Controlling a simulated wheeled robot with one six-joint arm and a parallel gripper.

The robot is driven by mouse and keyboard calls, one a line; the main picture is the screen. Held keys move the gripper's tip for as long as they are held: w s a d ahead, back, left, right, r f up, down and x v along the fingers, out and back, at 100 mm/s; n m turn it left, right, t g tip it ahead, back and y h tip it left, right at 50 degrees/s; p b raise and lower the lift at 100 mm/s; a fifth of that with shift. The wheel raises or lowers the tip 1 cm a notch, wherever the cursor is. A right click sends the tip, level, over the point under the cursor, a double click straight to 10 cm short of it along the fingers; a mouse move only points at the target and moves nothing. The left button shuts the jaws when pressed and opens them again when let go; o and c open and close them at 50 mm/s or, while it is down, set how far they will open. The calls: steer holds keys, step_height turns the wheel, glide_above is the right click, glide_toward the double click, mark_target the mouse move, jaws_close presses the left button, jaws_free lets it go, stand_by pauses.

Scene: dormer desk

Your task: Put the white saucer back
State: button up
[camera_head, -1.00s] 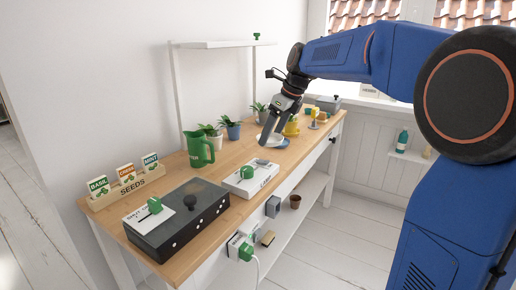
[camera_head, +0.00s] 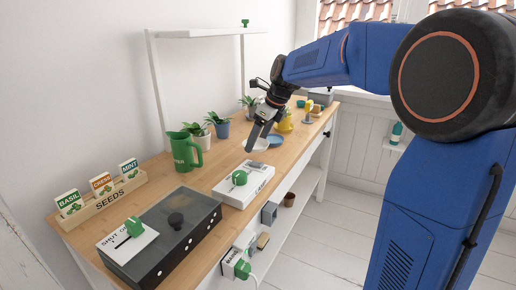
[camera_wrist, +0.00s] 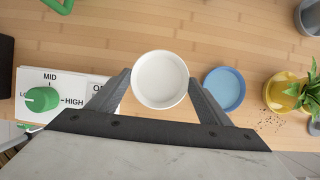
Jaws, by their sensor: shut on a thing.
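The white saucer (camera_wrist: 160,79) is round and shallow and sits between the two fingers of my gripper (camera_wrist: 160,90) in the wrist view. My gripper is shut on it. In the head view the saucer (camera_head: 258,145) shows at the fingertips of my gripper (camera_head: 252,142), above the wooden desk; its exact height is hard to tell. A blue saucer (camera_wrist: 225,88) lies on the desk just right of my gripper in the wrist view, and it also shows in the head view (camera_head: 275,140).
A white box with a green knob (camera_wrist: 42,99) is left of my gripper. A yellow pot (camera_wrist: 284,94) with a plant and spilled soil is at right. A green jug (camera_head: 185,151), potted plants and a dark box (camera_head: 165,235) stand on the desk (camera_head: 150,170).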

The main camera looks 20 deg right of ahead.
mark_target(258, 147)
steer(key=shift+f, duration=1.75)
steer(key=shift+f, duration=0.1)
steer(key=o, duration=0.8)
steer(key=shift+c, duration=0.2)
steer(key=v, duration=1.2)
steer(key=s+d+f+n+h, duration=0.1)
steer(key=s+f+n, duration=0.4)
steer(key=s+n, duration=0.4)
steer(key=s+d+f+n+t+h, duration=0.1)
steer(key=s+f+n, duration=0.5)
steer(key=s, duration=0.8)
steer(key=s+d+f+n+h, duration=0.1)
steer(key=s+f+n, duration=0.5)
steer(key=s+n, duration=0.6)
steer(key=shift+t, duration=0.3)
